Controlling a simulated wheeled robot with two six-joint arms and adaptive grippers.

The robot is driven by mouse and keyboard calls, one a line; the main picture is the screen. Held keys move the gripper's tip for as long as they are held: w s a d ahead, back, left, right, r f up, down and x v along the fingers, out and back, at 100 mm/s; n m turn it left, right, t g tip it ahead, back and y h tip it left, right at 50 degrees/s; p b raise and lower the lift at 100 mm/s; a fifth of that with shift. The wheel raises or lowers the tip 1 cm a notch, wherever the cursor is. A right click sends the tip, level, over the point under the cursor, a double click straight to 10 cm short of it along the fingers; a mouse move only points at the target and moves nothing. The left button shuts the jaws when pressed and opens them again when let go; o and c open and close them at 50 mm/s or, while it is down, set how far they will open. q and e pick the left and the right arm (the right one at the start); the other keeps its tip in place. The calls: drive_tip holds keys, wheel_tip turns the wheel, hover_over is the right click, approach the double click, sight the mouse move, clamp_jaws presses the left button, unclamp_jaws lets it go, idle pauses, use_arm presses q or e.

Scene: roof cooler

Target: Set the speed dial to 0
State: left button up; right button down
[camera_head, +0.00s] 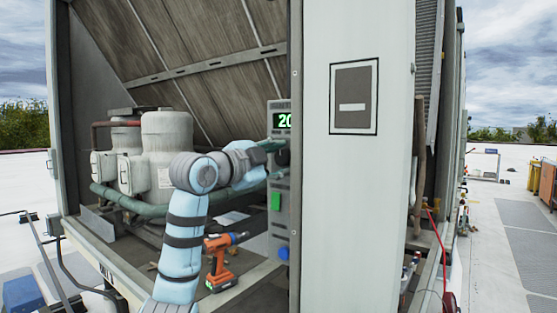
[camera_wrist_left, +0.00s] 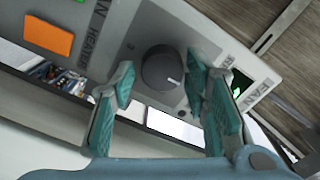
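The speed dial (camera_wrist_left: 162,68) is a round dark grey knob with a pale pointer line, on a grey control panel (camera_wrist_left: 205,18). In the wrist view its pointer aims to the lower right, and a small mark is printed to its upper left. My left gripper (camera_head: 275,158) is at the panel in the head view, where it hides the dial. In the wrist view its teal fingers are spread, one on each side of the dial, with visible gaps. The panel display (camera_head: 283,121) shows green digits reading 20, cut off by the cabinet wall. My right gripper is not in view.
A green button (camera_head: 276,201) and a blue button (camera_head: 283,253) sit lower on the panel. An orange button (camera_wrist_left: 48,36) shows near the dial. A white cabinet wall (camera_head: 350,220) stands close at the right. An orange drill (camera_head: 219,262) stands on the cabinet floor.

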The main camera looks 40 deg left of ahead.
use_arm(q)
drive_tip(key=s, duration=1.2)
drive_tip(key=shift+d, duration=0.1)
